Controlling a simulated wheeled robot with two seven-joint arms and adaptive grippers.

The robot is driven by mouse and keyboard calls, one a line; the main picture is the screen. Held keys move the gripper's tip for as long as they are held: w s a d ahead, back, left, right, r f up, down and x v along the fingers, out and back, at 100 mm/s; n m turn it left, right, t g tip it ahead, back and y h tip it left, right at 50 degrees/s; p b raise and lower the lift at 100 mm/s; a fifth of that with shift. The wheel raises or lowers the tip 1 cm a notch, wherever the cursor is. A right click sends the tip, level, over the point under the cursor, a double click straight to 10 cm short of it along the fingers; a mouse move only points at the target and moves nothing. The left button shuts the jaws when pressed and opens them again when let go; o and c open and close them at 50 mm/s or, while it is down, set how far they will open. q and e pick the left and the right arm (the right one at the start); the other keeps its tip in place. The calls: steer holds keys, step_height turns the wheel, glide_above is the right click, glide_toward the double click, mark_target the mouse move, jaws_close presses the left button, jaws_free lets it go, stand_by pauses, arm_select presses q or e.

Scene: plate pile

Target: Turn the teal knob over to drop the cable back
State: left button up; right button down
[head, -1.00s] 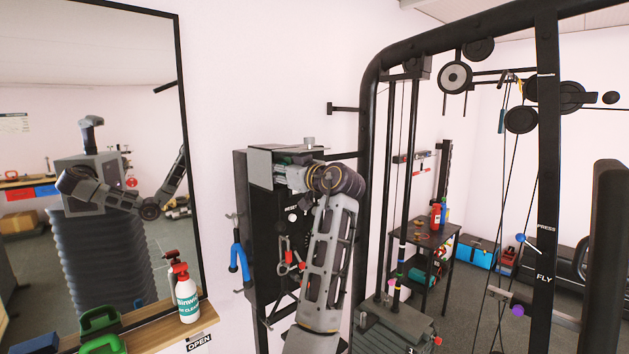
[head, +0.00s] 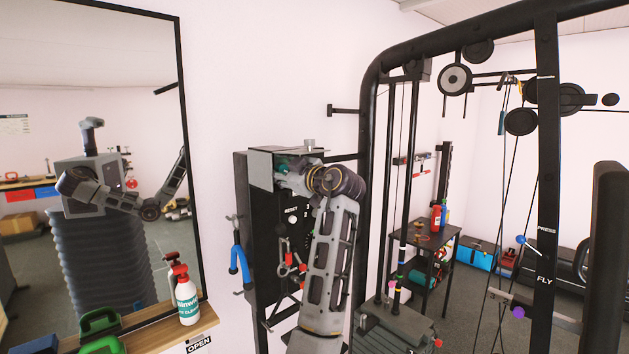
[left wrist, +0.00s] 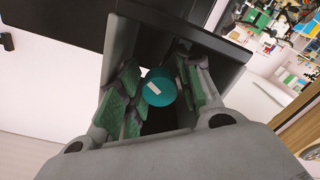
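The teal knob (left wrist: 158,88) is a round cap with a white mark on its face. In the left wrist view it sits between the green-padded fingers of my left gripper (left wrist: 160,82), with small gaps beside it, so the gripper looks open around it. In the head view the knob (head: 283,168) shows partly at the upper front of the black wall box (head: 262,225), just left of my left gripper (head: 291,177). The cable cannot be clearly picked out. My right gripper is not in view.
A mirror (head: 115,45) and a wooden shelf (head: 165,328) with a spray bottle (head: 187,300) stand left of the box. The black cable-machine frame (head: 370,110) rises close on the right. A blue-handled item (head: 239,262) and red clips (head: 283,268) hang at the box.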

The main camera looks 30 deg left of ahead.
arm_select(q)
steer(key=shift+n+p, duration=0.65)
steer(key=shift+n, duration=1.65)
steer(key=shift+n, duration=0.4)
